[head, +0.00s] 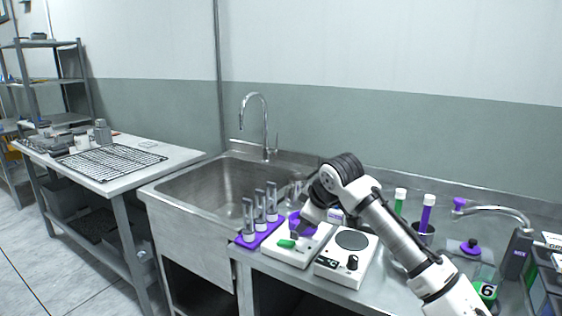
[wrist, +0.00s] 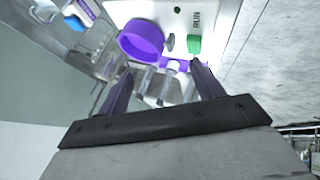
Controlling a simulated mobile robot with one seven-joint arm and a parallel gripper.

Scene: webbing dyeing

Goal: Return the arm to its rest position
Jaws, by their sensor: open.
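My arm reaches across the steel counter in the head view, its white and black links bent at a raised elbow. My gripper (head: 298,230) points down over a white device with a green switch (head: 286,243). In the wrist view my gripper (wrist: 163,70) has its two dark fingers apart, and I see nothing held between them. Beyond the fingertips in that view are a purple ring-shaped part (wrist: 141,40), the green switch (wrist: 194,44) and a "RUN" label on the white device. The exact gap between fingers and device is unclear.
A purple rack (head: 249,239) with clear tubes stands left of the device, beside the sink (head: 190,189). A white hotplate-like unit (head: 330,262) sits to its right. Green and purple tubes (head: 428,208), a small tap (head: 500,211) and a flask labelled 6 (head: 487,290) stand near my arm.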

